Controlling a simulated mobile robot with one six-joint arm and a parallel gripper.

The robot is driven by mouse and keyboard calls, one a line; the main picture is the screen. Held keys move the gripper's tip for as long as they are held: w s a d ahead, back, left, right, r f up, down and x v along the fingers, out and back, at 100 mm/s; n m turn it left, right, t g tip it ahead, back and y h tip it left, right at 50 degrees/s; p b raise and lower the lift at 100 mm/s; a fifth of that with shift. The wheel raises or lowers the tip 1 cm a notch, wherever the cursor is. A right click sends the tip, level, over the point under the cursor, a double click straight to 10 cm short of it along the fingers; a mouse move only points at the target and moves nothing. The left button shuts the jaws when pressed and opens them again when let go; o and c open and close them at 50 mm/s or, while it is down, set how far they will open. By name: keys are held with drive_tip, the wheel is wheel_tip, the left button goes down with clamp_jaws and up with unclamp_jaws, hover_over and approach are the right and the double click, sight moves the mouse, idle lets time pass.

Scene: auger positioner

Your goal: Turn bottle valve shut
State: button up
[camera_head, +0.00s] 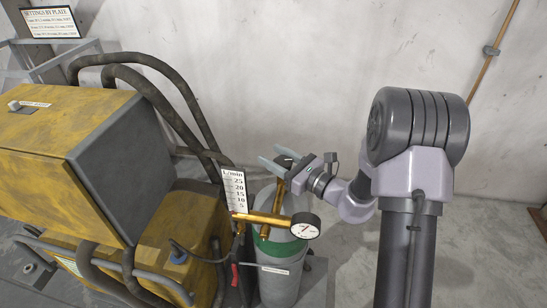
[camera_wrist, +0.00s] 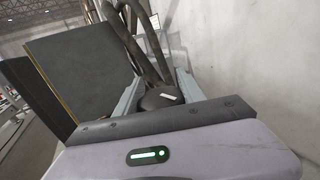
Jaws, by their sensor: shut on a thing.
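The gas bottle (camera_head: 283,285) is a grey cylinder with a green band, standing upright below my gripper. Its valve handwheel (camera_head: 286,159) is dark and sits on a brass stem (camera_head: 279,193); in the wrist view the dark round handwheel (camera_wrist: 158,99) carries a small white mark. My gripper (camera_head: 281,165) reaches in from the right at the bottle's top. Its pale blue-grey fingers lie on either side of the handwheel and are shut on it; the wrist view shows the fingers (camera_wrist: 160,94) flanking it. The exact contact faces are hidden.
A brass regulator (camera_head: 258,218) with a round gauge (camera_head: 305,226) and a flow scale sign (camera_head: 235,190) sits just below the valve. A yellow machine (camera_head: 75,150) with thick dark hoses (camera_head: 172,95) stands left. A pale wall (camera_head: 280,70) is behind; floor right is clear.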

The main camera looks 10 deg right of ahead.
drive_tip(key=shift+w+d+m+t+h, duration=0.1)
drive_tip(key=shift+m+t+h, duration=0.4)
drive_tip(key=shift+h, duration=0.2)
drive_tip(key=shift+w+d+m+t+h, duration=0.1)
drive_tip(key=shift+m+t+h, duration=0.3)
drive_tip(key=shift+m+h, duration=0.25)
drive_tip(key=shift+h, duration=0.35)
drive_tip(key=o, duration=1.4)
drive_tip(key=shift+c, duration=0.2)
